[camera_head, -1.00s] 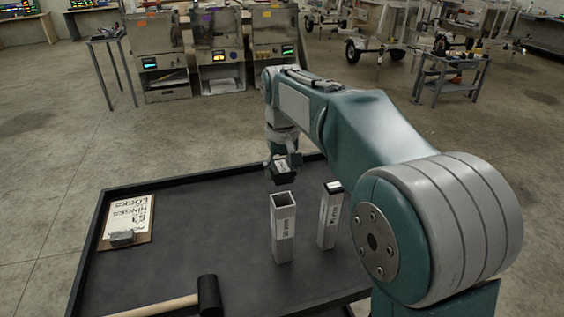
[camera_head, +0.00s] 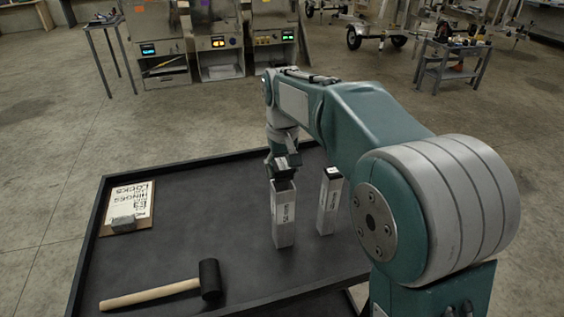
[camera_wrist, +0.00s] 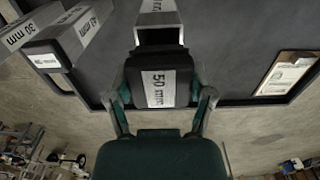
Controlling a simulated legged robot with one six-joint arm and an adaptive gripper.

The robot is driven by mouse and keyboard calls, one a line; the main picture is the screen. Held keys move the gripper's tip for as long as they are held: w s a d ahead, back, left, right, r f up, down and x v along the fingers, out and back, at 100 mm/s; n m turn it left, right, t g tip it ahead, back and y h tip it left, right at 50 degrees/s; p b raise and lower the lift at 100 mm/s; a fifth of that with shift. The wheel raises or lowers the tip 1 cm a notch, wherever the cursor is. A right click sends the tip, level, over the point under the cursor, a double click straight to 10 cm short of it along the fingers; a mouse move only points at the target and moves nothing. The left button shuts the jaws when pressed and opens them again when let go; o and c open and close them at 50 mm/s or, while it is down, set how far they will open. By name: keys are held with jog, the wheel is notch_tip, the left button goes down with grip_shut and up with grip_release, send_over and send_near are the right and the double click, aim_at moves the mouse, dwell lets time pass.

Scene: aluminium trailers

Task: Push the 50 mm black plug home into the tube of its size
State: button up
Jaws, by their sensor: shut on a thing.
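The black plug (camera_wrist: 162,92), labelled 50 mm, is held between the two fingers of my gripper (camera_wrist: 162,100) in the wrist view. In the head view my gripper (camera_head: 283,160) and the dark plug are right at the top of the nearer square aluminium tube (camera_head: 284,222). That tube stands upright on the black table. In the wrist view the same tube (camera_wrist: 158,20) shows just beyond the plug, its label cut off by the frame edge. Whether the plug touches the rim or has entered the tube I cannot tell.
A second tube (camera_head: 329,207) with a dark top stands to the right; in the wrist view, tubes labelled 40 mm (camera_wrist: 85,28) and 30 mm (camera_wrist: 18,36) are at left. A mallet (camera_head: 175,288) and a clipboard (camera_head: 128,208) lie on the table (camera_head: 200,225).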

aim_at(282, 180)
jog(key=shift+f, duration=1.5)
jog(key=shift+s+f, duration=0.1)
jog(key=shift+f, duration=0.3)
jog(key=shift+c, duration=0.7)
jog(key=o, duration=1.2)
jog(key=shift+o, duration=0.2)
jog(key=shift+r, duration=0.1)
notch_tip(282, 180, up, 11)
jog(key=shift+f, duration=0.2)
jog(key=shift+r, duration=0.6)
